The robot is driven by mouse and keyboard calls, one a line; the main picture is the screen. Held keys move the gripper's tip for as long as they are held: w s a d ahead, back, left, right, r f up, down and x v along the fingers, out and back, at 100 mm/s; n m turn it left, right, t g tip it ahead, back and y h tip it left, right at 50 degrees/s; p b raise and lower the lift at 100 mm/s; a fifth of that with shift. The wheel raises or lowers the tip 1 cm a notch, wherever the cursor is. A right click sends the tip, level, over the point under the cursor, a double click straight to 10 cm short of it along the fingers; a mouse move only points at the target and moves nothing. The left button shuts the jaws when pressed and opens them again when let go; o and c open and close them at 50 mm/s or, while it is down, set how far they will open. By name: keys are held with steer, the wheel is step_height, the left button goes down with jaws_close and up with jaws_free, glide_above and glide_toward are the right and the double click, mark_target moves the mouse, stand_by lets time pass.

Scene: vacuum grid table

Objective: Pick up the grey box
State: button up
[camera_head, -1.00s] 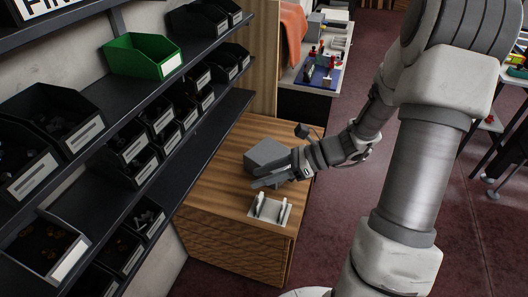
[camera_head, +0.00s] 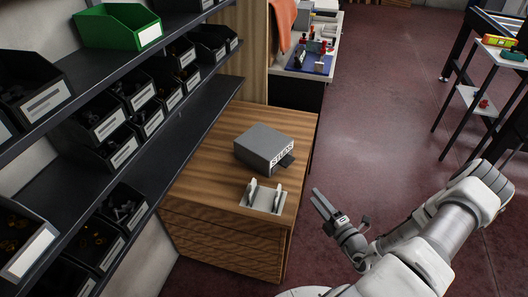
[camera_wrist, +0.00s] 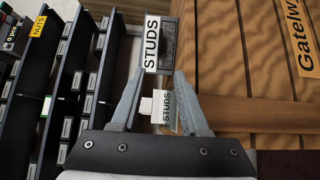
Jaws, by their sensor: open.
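The grey box (camera_head: 264,147) lies on the wooden cabinet top, with a white STUDS label and a small dark tab on its front right side. In the head view my gripper (camera_head: 321,204) is open and empty, right of the cabinet and clear of the box. In the wrist view my two fingers (camera_wrist: 160,74) are spread apart. A grey body with a STUDS label (camera_wrist: 171,44) shows beyond their tips. A second, smaller STUDS label (camera_wrist: 166,108) shows between the fingers. I cannot tell how the two labels relate.
A white fixture (camera_head: 262,208) with two upright pieces stands on the cabinet (camera_head: 204,181) in front of the box. Black shelves (camera_head: 190,130) with several bins and a green bin (camera_head: 119,27) line the left. A workbench (camera_head: 312,72) stands behind. Open floor (camera_head: 395,100) lies right.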

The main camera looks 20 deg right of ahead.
steer(key=b, duration=0.2)
glide_toward(289, 165)
steer(key=w, duration=0.4)
steer(key=shift+w+a+f, duration=0.25)
steer(key=shift+w+a, duration=0.05)
steer(key=shift+w, duration=0.05)
steer(key=w, duration=0.2)
steer(key=w+b, duration=0.1)
steer(key=w+a, duration=0.1)
steer(key=w, duration=0.1)
steer(key=shift+w+r+b, duration=0.15)
steer(key=shift+w+b, duration=0.15)
steer(key=shift+b, duration=0.1)
jaws_close()
steer(key=shift+r, duration=0.1)
stand_by(0.4)
